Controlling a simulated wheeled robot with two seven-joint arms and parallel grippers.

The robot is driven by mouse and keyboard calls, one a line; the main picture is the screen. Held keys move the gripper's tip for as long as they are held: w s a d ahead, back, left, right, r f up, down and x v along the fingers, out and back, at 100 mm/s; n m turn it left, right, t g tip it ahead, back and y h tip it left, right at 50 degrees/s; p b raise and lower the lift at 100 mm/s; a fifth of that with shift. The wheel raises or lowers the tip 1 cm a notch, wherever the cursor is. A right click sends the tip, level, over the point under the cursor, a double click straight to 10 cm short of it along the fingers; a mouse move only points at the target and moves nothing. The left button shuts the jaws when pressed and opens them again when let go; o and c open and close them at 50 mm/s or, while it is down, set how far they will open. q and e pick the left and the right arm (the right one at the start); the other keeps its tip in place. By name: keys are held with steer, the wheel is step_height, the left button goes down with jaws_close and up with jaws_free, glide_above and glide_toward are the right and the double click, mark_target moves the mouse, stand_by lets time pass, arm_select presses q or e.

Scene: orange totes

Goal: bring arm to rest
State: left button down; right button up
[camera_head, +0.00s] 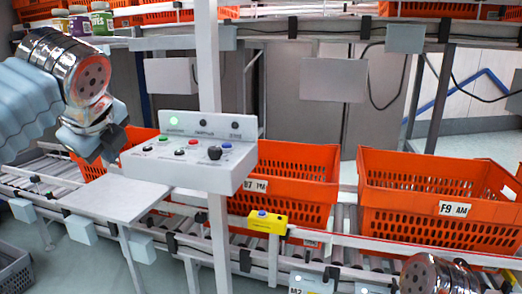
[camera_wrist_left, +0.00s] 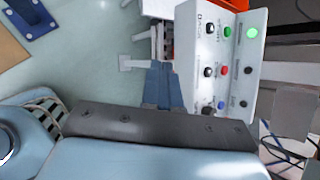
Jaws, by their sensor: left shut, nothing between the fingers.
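My left arm comes in from the left in the head view. Its gripper (camera_head: 105,150) points down, shut and empty, just left of a grey control box (camera_head: 190,170) with coloured buttons. In the left wrist view the two blue-grey fingers (camera_wrist_left: 163,85) are together, with the control box (camera_wrist_left: 215,75) beside them on the right. I cannot tell whether gripper and box touch. A metallic part of my right arm shows at the bottom right of the head view; its gripper is out of the picture.
Orange totes (camera_head: 430,190) stand on a roller conveyor behind the box. A white post (camera_head: 207,80) rises by the box. A small grey shelf (camera_head: 115,200) lies below the gripper. A yellow button box (camera_head: 267,223) sits on the rail. Bottles (camera_head: 102,20) stand on the upper shelf.

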arm_select(q)
steer(key=w+d+f+n+g+h, duration=0.1)
steer(key=w+d+f+h, duration=0.2)
steer(key=f, duration=0.7)
steer(key=w+d+f+n+g, duration=0.15)
steer(key=w+d+f, duration=0.25)
steer(key=f, duration=0.7)
steer(key=w+d+f+n+g+h, duration=0.1)
steer(key=w+d+f+n+h, duration=0.2)
steer(key=f, duration=0.7)
steer(key=s+d+f+n+g+h, duration=0.1)
steer(key=s+d+f+n, duration=0.2)
steer(key=f, duration=0.7)
steer(key=s+d+f+n+g+h, duration=0.1)
steer(key=s+d+f+n, duration=0.2)
steer(key=f, duration=0.7)
steer(key=s+f+n+g, duration=0.2)
steer(key=s+f+n, duration=1)
steer(key=s+f, duration=0.5)
steer(key=s, duration=0.3)
steer(key=shift+s+d+f, duration=0.25)
steer(key=shift+s+f, duration=0.05)
steer(key=shift+w, duration=0.1)
